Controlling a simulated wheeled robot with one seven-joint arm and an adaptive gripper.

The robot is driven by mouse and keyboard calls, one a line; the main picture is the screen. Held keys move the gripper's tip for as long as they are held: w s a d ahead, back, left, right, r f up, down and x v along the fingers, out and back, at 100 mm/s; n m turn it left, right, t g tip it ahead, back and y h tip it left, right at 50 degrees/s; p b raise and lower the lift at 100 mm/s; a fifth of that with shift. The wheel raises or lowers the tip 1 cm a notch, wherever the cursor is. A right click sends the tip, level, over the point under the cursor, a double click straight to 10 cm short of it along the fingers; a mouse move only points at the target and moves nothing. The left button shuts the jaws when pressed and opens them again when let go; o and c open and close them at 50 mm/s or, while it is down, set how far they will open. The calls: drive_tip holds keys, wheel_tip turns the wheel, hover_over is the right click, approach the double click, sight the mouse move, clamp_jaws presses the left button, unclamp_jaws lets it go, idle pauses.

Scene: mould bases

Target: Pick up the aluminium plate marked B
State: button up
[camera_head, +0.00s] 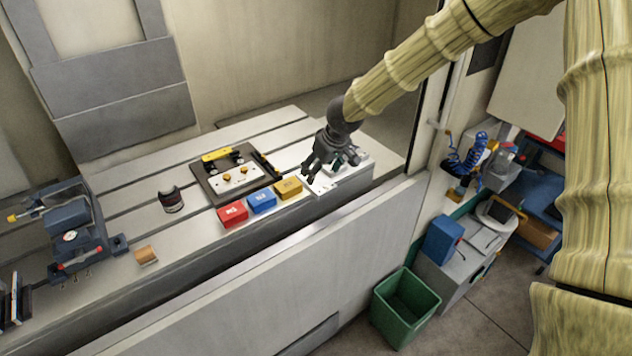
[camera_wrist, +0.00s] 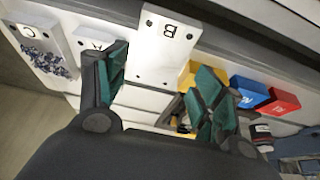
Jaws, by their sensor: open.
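The aluminium plate marked B (camera_wrist: 163,66) is pale, with a black letter and holes at its end. In the wrist view it lies upside down in the picture, between my gripper's fingers. My gripper (camera_wrist: 162,62) is open and empty, its green finger pads apart on either side of the plate's outline. In the head view my gripper (camera_head: 328,163) hangs above the group of plates (camera_head: 324,187) at the table's right end and partly hides them. I cannot tell the gap between fingertips and plate.
Beside B lie a plate marked A (camera_wrist: 90,38) and a plate marked C (camera_wrist: 32,30) with bluish shavings on it. Yellow (camera_head: 288,188), blue (camera_head: 262,201) and red (camera_head: 232,213) boxes sit left of the plates. A dark fixture plate (camera_head: 213,193) lies behind them. A vise (camera_head: 75,235) stands far left.

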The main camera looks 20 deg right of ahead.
sight(317, 180)
drive_tip(key=shift+p+x, duration=1.05)
drive_tip(key=shift+x, duration=1.6)
drive_tip(key=shift+d, duration=0.1)
drive_tip(key=c, duration=1)
drive_tip(key=shift+c, duration=0.2)
drive_tip(key=shift+w+r, duration=0.1)
